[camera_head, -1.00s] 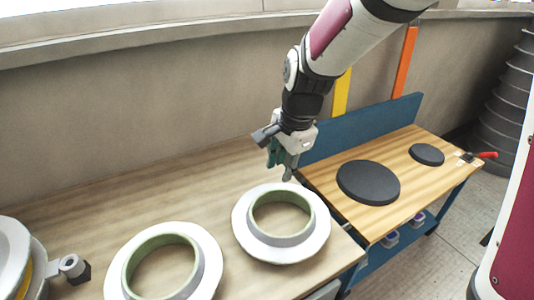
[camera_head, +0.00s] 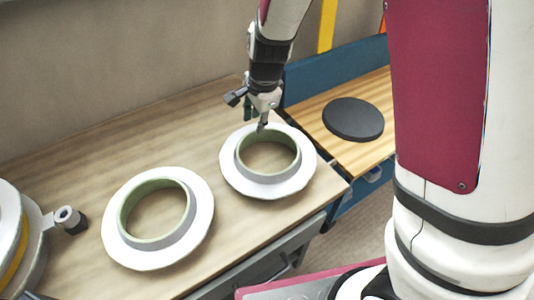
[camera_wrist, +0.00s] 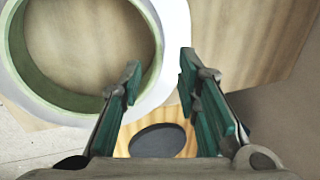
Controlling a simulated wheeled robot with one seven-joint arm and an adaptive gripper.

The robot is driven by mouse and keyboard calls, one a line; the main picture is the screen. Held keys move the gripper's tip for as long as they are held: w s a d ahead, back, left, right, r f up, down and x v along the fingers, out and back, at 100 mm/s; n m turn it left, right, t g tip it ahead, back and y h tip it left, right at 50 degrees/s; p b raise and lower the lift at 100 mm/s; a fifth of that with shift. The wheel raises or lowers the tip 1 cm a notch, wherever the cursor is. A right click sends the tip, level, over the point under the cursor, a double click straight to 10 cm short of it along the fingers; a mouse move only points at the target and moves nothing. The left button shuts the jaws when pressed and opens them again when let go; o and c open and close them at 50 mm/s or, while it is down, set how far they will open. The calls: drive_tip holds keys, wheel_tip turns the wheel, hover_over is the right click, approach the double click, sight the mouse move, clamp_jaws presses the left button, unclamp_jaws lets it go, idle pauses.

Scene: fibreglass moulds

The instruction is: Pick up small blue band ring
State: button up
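Two white-flanged rings with a raised grey-blue collar and a green inner face lie flat on the wooden table: a right ring (camera_head: 268,162) and a left ring (camera_head: 157,218). No plainly blue band shows on either. My gripper (camera_head: 262,122) points down over the far rim of the right ring; contact cannot be told.
A lower wooden bench with a blue back panel (camera_head: 335,65) adjoins at right and carries a dark round disc (camera_head: 353,119). A round white piece with a yellow band (camera_head: 14,245) stands at far left. A wall runs behind. The table between the rings is clear.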

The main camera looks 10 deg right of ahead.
sight(255, 132)
drive_tip(key=b+x, duration=0.1)
drive_tip(key=x, duration=0.3)
drive_tip(key=shift+s+f, duration=0.1)
drive_tip(key=shift+f, duration=0.25)
clamp_jaws()
drive_tip(key=shift+r, duration=0.1)
